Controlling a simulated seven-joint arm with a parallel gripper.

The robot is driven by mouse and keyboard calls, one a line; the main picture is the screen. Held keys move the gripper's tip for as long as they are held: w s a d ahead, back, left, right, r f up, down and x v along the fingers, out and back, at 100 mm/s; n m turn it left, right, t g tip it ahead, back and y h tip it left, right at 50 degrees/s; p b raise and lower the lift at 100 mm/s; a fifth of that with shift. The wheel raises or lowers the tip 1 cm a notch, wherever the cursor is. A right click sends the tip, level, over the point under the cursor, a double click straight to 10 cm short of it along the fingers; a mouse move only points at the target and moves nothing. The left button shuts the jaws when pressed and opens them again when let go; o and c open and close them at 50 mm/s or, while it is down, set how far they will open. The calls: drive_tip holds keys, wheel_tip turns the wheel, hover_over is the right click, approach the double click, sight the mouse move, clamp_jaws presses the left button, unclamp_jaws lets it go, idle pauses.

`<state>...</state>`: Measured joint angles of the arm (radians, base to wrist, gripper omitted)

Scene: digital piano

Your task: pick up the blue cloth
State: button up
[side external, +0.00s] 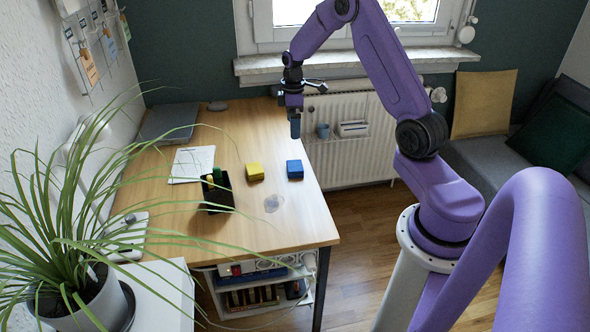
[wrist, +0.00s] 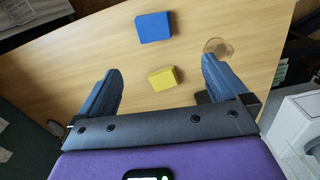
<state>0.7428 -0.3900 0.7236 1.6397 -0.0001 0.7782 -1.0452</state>
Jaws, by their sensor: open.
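The blue cloth (side external: 294,169) looks like a small, thick, flat-sided blue block lying on the wooden desk near its right edge. In the wrist view, the blue cloth (wrist: 154,27) lies at the top, beyond my fingertips. My gripper (side external: 295,128) is above the desk's right edge, higher than the cloth and apart from it. In the wrist view, my gripper (wrist: 160,67) has its two blue fingers spread wide with nothing held between them.
A yellow block (side external: 254,172) sits left of the cloth; in the wrist view, the yellow block (wrist: 164,78) appears between my fingers. A black pen holder (side external: 217,193), a clear round disc (side external: 272,203), papers (side external: 192,164) and a plant (side external: 70,235) are farther left or nearer.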

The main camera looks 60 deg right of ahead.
hover_over(295, 165)
drive_tip(key=f, duration=1.2)
drive_tip(key=shift+s+a+f, duration=0.1)
drive_tip(key=shift+s+a, duration=0.15)
drive_tip(key=shift+a, duration=0.1)
drive_tip(key=shift+w+d+f, duration=0.1)
drive_tip(key=shift+d+f, duration=0.05)
drive_tip(key=shift+f, duration=1.25)
drive_tip(key=shift+d+f, duration=0.15)
drive_tip(key=shift+f, duration=1.25)
drive_tip(key=c, duration=0.9)
